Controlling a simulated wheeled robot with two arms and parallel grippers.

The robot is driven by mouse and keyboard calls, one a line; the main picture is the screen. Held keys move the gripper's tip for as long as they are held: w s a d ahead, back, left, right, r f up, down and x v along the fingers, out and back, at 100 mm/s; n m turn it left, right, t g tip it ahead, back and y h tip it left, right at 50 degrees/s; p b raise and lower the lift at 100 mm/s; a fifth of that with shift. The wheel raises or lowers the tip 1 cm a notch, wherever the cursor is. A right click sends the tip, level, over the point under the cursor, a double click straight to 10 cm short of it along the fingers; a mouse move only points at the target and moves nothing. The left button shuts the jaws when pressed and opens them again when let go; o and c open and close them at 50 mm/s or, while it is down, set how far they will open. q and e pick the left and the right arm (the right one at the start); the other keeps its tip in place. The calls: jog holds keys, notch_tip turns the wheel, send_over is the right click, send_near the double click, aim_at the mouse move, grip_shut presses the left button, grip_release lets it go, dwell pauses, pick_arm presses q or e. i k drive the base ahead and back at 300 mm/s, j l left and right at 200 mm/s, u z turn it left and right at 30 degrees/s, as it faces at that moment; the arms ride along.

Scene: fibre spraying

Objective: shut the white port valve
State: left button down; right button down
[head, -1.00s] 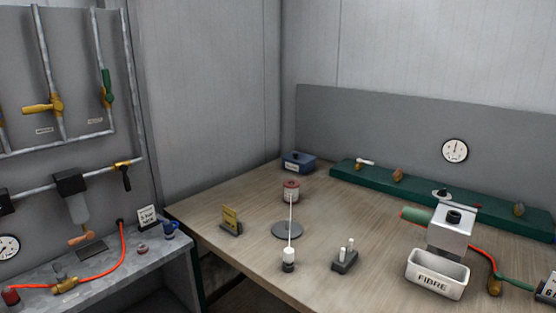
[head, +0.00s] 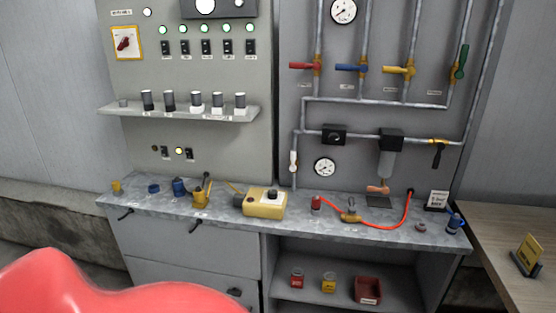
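A small white-handled valve (head: 293,161) sits on the short vertical pipe at the left end of the lower pipe run. Its handle appears to lie upright, along the pipe. The green manifold with a small white lever, seen earlier on the wooden table, is outside the current view. I cannot tell from the frames which of these is the white port valve. Neither of my grippers is in view.
Red (head: 304,66), blue (head: 351,68), yellow (head: 398,70) and green (head: 462,62) valve handles line the upper pipes. The grey bench (head: 230,215) holds a yellow box (head: 264,205) and a red hose (head: 384,227). The wooden table (head: 495,235) begins at right.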

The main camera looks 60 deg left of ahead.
aim_at(293, 168)
jog(key=u, duration=1.6)
